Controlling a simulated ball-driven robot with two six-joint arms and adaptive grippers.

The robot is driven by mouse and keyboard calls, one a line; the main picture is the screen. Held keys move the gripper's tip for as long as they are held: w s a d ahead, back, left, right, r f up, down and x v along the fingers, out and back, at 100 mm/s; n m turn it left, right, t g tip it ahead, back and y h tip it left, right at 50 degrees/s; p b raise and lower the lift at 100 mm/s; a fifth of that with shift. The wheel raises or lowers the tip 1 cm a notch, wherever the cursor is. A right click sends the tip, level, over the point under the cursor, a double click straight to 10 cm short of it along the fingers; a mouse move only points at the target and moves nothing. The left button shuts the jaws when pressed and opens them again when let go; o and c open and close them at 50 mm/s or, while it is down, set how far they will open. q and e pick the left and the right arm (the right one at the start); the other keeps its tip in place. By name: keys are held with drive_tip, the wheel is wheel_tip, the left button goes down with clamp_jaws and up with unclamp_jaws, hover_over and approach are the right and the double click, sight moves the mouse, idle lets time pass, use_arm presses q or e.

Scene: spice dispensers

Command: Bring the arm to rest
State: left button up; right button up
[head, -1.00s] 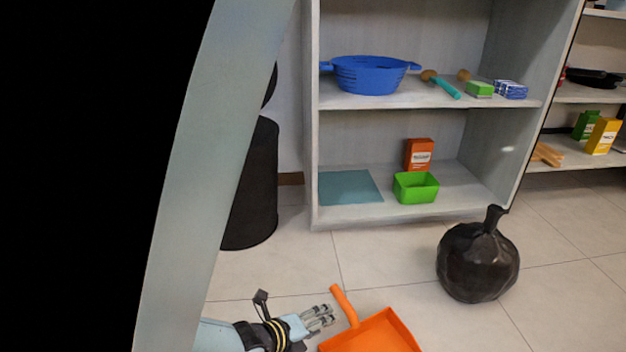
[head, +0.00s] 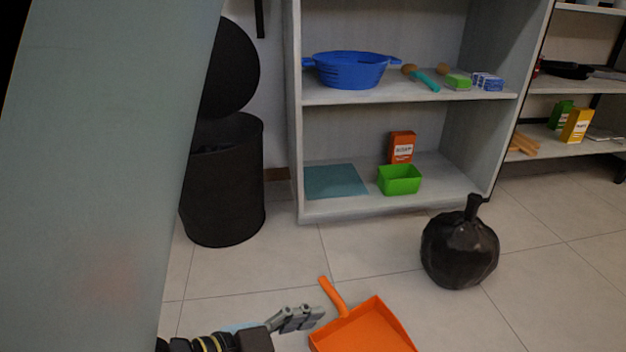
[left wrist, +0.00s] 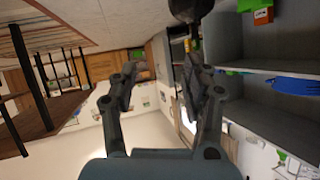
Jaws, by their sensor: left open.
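My left gripper (head: 300,319) is low in the head view, above the floor and just left of the orange dustpan (head: 362,330). Its arm comes in from the lower left, and most of it is cut off by the frame's bottom edge. In the left wrist view my left gripper (left wrist: 165,75) is open, with two dark fingers apart and nothing between them. My right gripper is not in view.
A black bin (head: 225,185) with a raised lid stands at left. A black bag (head: 460,245) lies on the floor at right. The shelf unit (head: 410,209) holds a blue colander (head: 350,70) and a green container (head: 399,180). A large pale surface blocks the far left.

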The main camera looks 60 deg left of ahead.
use_arm(q)
drive_tip(key=shift+s+d+r+n, duration=0.15)
drive_tip(key=shift+r+n, duration=0.3)
drive_tip(key=shift+r, duration=0.3)
drive_tip(key=shift+w+d+r+n, duration=0.15)
drive_tip(key=shift+r+n, duration=0.3)
drive_tip(key=shift+r, duration=0.25)
drive_tip(key=shift+s, duration=0.1)
